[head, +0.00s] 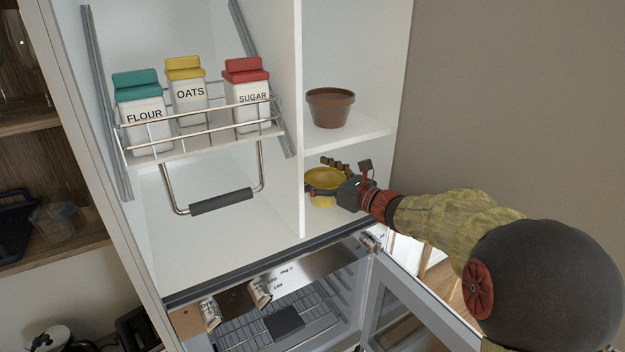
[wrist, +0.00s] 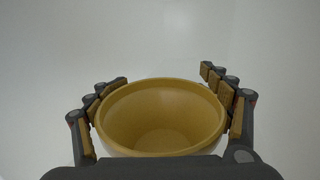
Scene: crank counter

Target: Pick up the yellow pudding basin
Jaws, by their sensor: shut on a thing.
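The yellow pudding basin (head: 322,181) is in the lower right compartment of the white cabinet, below the shelf with the brown pot. My gripper (head: 328,176) reaches in from the right and is shut on the basin. In the wrist view the basin (wrist: 160,118) is upright and empty, its round rim between the two fingers of my gripper (wrist: 162,95), one on each side. Its base is hidden in the wrist view, and I cannot tell whether it rests on the compartment floor.
A brown pot (head: 330,107) stands on the shelf (head: 350,136) just above my gripper. A white divider (head: 300,120) is close on the left. Beyond it hangs a wire rack (head: 200,128) with flour, oats and sugar canisters. Below, an oven door (head: 400,300) stands open.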

